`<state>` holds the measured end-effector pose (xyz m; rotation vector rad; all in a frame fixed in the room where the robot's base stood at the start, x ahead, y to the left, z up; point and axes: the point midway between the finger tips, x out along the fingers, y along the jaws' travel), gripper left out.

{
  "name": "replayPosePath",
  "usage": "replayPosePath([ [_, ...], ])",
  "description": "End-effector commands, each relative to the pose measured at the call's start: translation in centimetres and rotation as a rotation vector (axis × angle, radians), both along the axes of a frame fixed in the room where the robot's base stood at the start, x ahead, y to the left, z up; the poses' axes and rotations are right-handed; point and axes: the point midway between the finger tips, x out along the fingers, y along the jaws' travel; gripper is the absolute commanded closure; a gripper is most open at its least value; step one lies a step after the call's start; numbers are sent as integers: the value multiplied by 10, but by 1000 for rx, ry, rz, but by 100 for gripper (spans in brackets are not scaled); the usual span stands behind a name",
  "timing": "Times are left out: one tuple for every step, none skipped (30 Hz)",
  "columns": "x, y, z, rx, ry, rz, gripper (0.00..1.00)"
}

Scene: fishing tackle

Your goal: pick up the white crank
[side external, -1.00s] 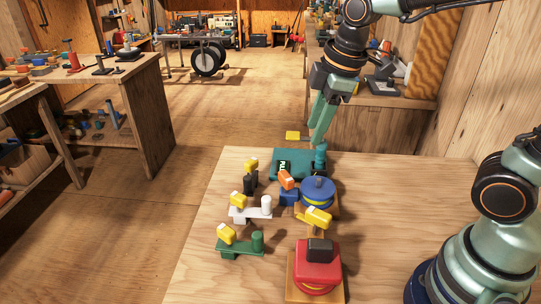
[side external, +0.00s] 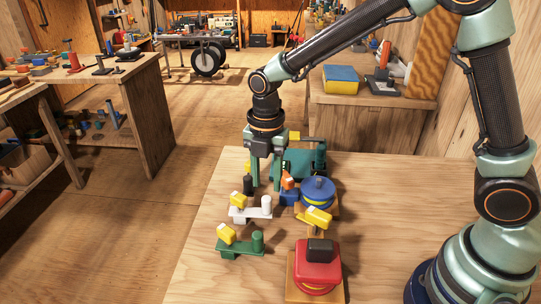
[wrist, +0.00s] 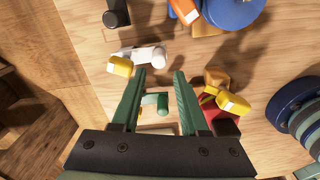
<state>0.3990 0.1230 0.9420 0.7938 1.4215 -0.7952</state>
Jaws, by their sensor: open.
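The white crank (side external: 247,213) lies on the wooden table near its left side, with a yellow knob at its left end and an upright white post at its right. In the wrist view the white crank (wrist: 149,56) lies just beyond the fingertips, slightly left of centre. My gripper (side external: 266,189) points down just behind the crank in the side view. Its fingers are apart and empty, and they also show in the wrist view (wrist: 158,75). I cannot tell the exact height of the fingertips above the table.
A green crank (side external: 242,250) lies in front of the white one. A black crank (side external: 248,184) is behind it, partly hidden by my gripper.

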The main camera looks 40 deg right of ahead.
Motion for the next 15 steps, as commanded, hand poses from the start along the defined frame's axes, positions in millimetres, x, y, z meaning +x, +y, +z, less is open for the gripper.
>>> replayPosePath([
  [0, 0, -7, -1, 2, -1, 56],
  [0, 0, -9, -1, 2, -1, 56],
  [0, 0, -12, -1, 1, -1, 56],
  [0, 0, -13, 0, 0, -1, 56],
  [0, 0, -15, 0, 0, -2, 56],
  [0, 0, -17, 0, 0, -2, 56],
  [0, 0, -19, -1, 1, -2, 56],
  [0, 0, -22, -1, 2, -2, 56],
  [0, 0, -27, 0, 2, -2, 56],
  [0, 0, -32, -1, 3, -2, 56],
  [1, -1, -36, -1, 4, -2, 56],
  [1, -1, -43, -1, 4, -2, 56],
  [1, -1, -47, -1, 4, -2, 56],
  [2, 0, -51, -1, 3, -2, 56],
  [2, 0, -56, -1, 3, -2, 56],
])
